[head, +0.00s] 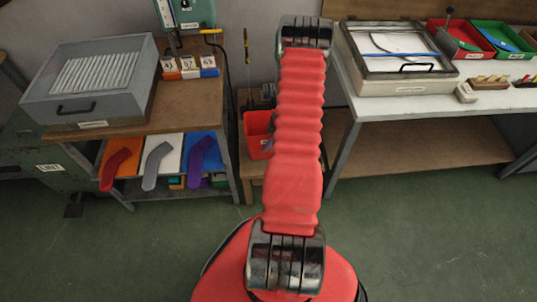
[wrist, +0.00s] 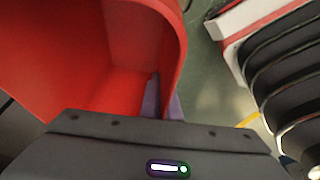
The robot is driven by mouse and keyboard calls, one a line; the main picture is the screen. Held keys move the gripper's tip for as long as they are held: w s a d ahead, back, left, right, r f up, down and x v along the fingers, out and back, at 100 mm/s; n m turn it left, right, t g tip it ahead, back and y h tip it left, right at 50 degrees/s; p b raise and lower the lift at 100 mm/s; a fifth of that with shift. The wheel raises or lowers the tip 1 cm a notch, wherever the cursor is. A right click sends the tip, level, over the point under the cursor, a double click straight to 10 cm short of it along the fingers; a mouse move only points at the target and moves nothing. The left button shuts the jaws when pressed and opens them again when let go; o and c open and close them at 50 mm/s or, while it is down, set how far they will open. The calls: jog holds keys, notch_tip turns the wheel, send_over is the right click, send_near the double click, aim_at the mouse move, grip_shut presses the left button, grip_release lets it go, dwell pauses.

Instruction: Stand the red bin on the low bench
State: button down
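The red bin (head: 257,142) shows in the head view just left of my arm, which hides its right part. It is upright, in front of and over the low wooden bench (head: 249,180); I cannot tell whether its base touches the bench top. In the wrist view the red bin (wrist: 60,60) fills the upper left, seen into its open inside. My gripper (wrist: 164,102) has one grey-purple finger inside the bin's wall and one outside, with the wall pinched between them. In the head view my gripper (head: 269,145) is mostly hidden by my arm.
A white-topped workbench (head: 400,106) with a lidded case (head: 392,85) stands on the right. Thin upright rods (head: 247,60) rise behind the bin. Green floor (head: 420,230) is clear in front.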

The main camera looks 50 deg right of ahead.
jog(key=shift+d+f, duration=0.1)
jog(key=shift+f, duration=1.8)
jog(key=shift+f, duration=2)
jog(key=c, duration=2)
grip_release()
jog(key=shift+f, duration=0.1)
jog(key=v, duration=1.2)
